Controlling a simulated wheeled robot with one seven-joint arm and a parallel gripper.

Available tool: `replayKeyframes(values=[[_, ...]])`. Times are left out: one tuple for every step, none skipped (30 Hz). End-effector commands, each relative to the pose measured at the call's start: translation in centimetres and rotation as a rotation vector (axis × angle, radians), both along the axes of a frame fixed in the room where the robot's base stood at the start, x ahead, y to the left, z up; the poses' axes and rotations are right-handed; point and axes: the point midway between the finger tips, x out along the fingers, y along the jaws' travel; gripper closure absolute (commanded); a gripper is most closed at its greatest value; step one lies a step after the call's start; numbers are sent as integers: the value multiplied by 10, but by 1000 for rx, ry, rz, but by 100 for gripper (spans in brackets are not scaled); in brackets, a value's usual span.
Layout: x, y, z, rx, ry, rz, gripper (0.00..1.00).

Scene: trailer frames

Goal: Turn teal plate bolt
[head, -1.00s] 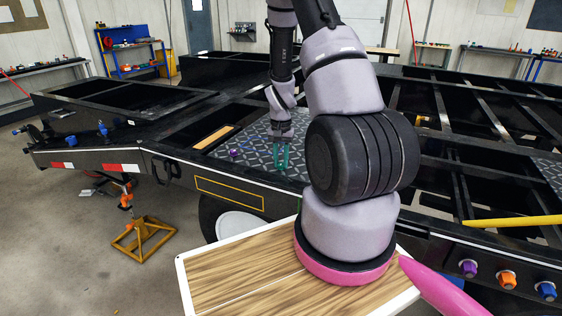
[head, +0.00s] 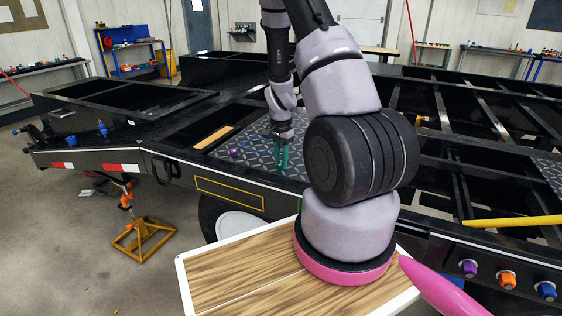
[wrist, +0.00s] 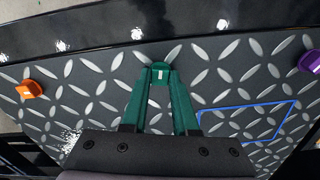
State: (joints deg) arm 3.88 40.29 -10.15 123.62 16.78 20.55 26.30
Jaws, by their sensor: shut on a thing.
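The teal bolt (wrist: 160,67) stands on the grey diamond-tread plate (wrist: 95,90) near the plate's edge in the wrist view. My gripper (wrist: 160,80) has green fingers that converge from both sides onto the bolt's head and are shut on it. In the head view my gripper (head: 282,160) points down at the plate (head: 258,152) on the black trailer frame. The bolt cannot be told apart from the fingers there.
An orange bolt (wrist: 30,89) and a purple bolt (wrist: 310,61) stand on the plate to either side. A blue outline (wrist: 245,120) marks the plate. The black trailer frame (head: 150,150) has open bays around it. A yellow bar (head: 512,221) lies at right.

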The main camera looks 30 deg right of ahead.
Motion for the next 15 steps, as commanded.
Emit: replayKeyframes(values=[[1,0,1,-1,-3,0,100],[1,0,1,-1,-3,0,100],[1,0,1,-1,-3,0,100],[1,0,1,-1,-3,1,100],[1,0,1,-1,-3,1,100],[1,0,1,-1,-3,1,100],[1,0,1,-1,-3,1,100],[1,0,1,-1,-3,1,65],[1,0,1,-1,-3,1,50],[1,0,1,-1,-3,1,43],[1,0,1,-1,-3,1,43],[1,0,0,-1,-2,1,43],[1,0,0,0,-1,1,43],[1,0,0,0,-1,1,43],[1,0,0,0,-1,2,43]])
